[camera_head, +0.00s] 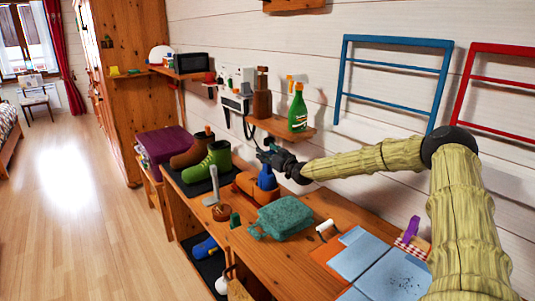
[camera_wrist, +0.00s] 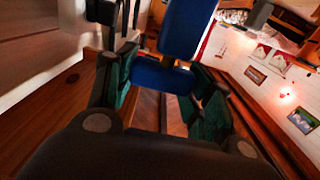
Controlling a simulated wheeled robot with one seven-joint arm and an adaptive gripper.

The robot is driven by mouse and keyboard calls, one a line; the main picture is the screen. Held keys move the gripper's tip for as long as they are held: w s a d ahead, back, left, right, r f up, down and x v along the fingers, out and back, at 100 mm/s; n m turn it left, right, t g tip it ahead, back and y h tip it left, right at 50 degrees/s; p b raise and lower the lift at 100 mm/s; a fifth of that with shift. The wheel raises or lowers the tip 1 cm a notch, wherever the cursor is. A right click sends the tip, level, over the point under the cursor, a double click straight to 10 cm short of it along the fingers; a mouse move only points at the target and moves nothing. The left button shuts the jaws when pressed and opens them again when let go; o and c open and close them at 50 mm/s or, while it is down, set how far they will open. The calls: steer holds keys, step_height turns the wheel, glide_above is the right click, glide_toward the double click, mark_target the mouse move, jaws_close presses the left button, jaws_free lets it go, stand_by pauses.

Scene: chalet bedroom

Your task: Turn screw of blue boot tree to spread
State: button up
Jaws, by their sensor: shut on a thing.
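The blue boot tree (camera_head: 267,178) stands upright in an orange-brown block or boot (camera_head: 248,183) on the wooden bench. My gripper (camera_head: 268,156) reaches in from the right and is at the top of the boot tree. In the wrist view, my gripper (camera_wrist: 162,92) has its green-padded fingers on either side of a blue crosswise part (camera_wrist: 160,77), and is shut on it. A taller blue part (camera_wrist: 186,28) shows just beyond. I cannot tell the thread of the screw or how far the tree is spread.
A shelf with a green spray bottle (camera_head: 298,110) is on the wall behind. The floor at left is clear.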

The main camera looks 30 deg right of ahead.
steer(key=shift+a+r+m+h+p, duration=0.1)
steer(key=shift+m+h+p, duration=0.4)
steer(key=shift+h+p, duration=0.3)
steer(key=shift+h, duration=0.3)
steer(key=shift+m+g+h+p, duration=0.4)
steer(key=shift+m+h+p, duration=0.9)
steer(key=shift+h, duration=0.7)
steer(key=m+g+h, duration=0.1)
steer(key=m+h, duration=0.1)
steer(key=m+g+h, duration=0.1)
steer(key=m+h, duration=0.1)
steer(key=h, duration=0.1)
steer(key=shift+g+h+p, duration=0.3)
steer(key=shift+g, duration=0.1)
steer(key=m+g+h, duration=0.3)
steer(key=shift+w, duration=0.1)
steer(key=m+g+h, duration=0.1)
steer(key=m+g+h+b, duration=0.1)
steer(key=g, duration=0.1)
steer(key=m+g+h+b, duration=0.1)
steer(key=g, duration=0.1)
steer(key=shift+f+m, duration=0.25)
steer(key=shift+m, duration=0.15)
steer(key=shift+m+g+h+b, duration=0.65)
steer(key=shift+m+g, duration=0.75)
steer(key=shift+g, duration=0.7)
steer(key=shift+r+m+g, duration=0.1)
steer(key=shift+m+g, duration=0.2)
steer(key=shift+g, duration=0.2)
